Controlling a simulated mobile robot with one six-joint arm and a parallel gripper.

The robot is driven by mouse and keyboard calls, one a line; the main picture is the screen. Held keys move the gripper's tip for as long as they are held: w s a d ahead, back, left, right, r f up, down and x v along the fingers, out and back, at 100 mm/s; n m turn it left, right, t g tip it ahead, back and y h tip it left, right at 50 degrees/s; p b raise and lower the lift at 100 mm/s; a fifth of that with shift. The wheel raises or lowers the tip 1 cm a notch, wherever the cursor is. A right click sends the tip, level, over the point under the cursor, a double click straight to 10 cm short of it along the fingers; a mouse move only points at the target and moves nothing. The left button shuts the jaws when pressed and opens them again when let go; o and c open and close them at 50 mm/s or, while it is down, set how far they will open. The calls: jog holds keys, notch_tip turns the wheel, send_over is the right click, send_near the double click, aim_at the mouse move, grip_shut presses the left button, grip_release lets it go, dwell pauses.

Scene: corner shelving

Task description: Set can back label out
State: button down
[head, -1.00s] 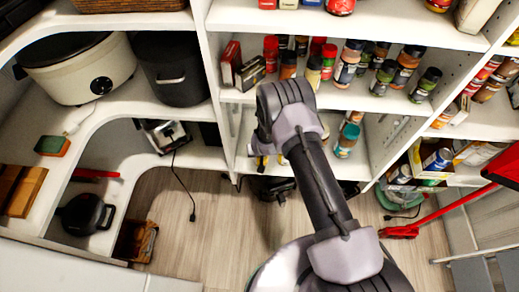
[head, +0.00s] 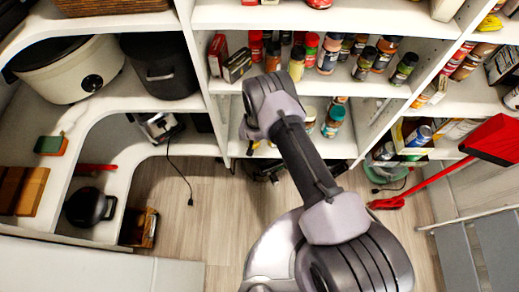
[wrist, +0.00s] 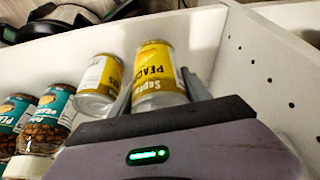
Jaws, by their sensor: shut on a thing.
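In the wrist view my gripper (wrist: 160,92) is shut on a can with a yellow label (wrist: 157,68) reading "PEAC…". The can stands between the two fingers, its printed name facing the wrist camera. A second can with a yellow and white label (wrist: 101,82) stands just left of it, beside my left finger. Both seem to be at a white shelf board (wrist: 60,62); I cannot tell whether the held can touches it. In the head view my arm hides the gripper and the held can.
Jars with teal labels (wrist: 57,108) stand left of the cans. A white side panel with holes (wrist: 250,65) rises close on the right. In the head view, spice jars (head: 330,53) fill the shelf above, and a teal-labelled jar (head: 333,121) stands right of my arm.

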jog(key=shift+w+a+r, duration=0.15)
jog(key=shift+w+a, duration=0.4)
jog(key=shift+w, duration=0.15)
jog(key=shift+f+b, duration=0.65)
jog(key=shift+f, duration=1.05)
jog(key=shift+f+b, duration=0.35)
jog(key=shift+b, duration=0.2)
jog(key=shift+c, duration=2.1)
grip_release()
jog(key=p+v, duration=1)
jog(key=v, duration=0.7)
jog(key=shift+s+r, duration=0.15)
jog(key=shift+s, duration=0.05)
